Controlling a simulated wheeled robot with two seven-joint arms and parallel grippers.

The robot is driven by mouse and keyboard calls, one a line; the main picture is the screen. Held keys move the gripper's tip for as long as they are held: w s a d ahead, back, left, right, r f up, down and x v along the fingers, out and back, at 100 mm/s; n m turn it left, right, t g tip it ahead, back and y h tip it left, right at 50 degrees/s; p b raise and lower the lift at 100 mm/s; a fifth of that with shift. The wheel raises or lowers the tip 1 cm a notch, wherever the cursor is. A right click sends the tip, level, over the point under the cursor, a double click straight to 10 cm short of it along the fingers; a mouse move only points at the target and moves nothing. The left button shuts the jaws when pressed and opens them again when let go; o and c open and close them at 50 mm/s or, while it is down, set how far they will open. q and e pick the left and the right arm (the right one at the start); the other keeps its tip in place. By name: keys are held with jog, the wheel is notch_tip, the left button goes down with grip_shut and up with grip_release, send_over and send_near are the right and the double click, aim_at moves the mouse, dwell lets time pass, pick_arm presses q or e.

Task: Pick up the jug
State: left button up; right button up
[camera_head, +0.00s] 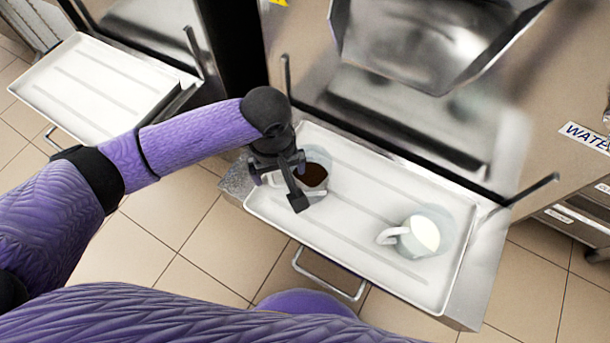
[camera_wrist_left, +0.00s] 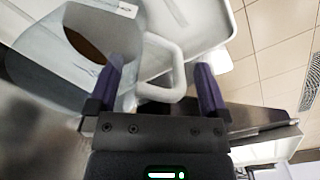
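A clear jug with dark brown contents (camera_head: 314,174) stands at the left end of the white tray (camera_head: 345,240). My left gripper (camera_head: 280,188) is right at this jug and hides part of it. In the left wrist view the jug (camera_wrist_left: 75,55) fills the upper left, and its pale handle (camera_wrist_left: 172,62) lies between the two open fingers (camera_wrist_left: 158,80). The fingers appear apart from the handle, one on each side. A second jug with white contents (camera_head: 425,234) stands at the tray's right end, handle to the left. My right gripper is not in view.
A metal freezer front with a spout (camera_head: 420,45) rises behind the tray. Metal posts (camera_head: 530,188) stand at the tray's back corners. Another empty white tray (camera_head: 90,88) is at the left. The tray's middle is clear.

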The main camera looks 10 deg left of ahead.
pick_arm(q)
grip_shut()
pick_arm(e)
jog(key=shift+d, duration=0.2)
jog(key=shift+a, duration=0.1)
pick_arm(q)
jog(key=shift+r, duration=0.4)
notch_tip(320, 180, up, 8)
jog(key=p, duration=0.5)
jog(key=shift+f+p, duration=0.25)
jog(key=shift+p, duration=0.1)
jog(key=shift+r+p, duration=0.45)
jog(key=shift+r, duration=0.45)
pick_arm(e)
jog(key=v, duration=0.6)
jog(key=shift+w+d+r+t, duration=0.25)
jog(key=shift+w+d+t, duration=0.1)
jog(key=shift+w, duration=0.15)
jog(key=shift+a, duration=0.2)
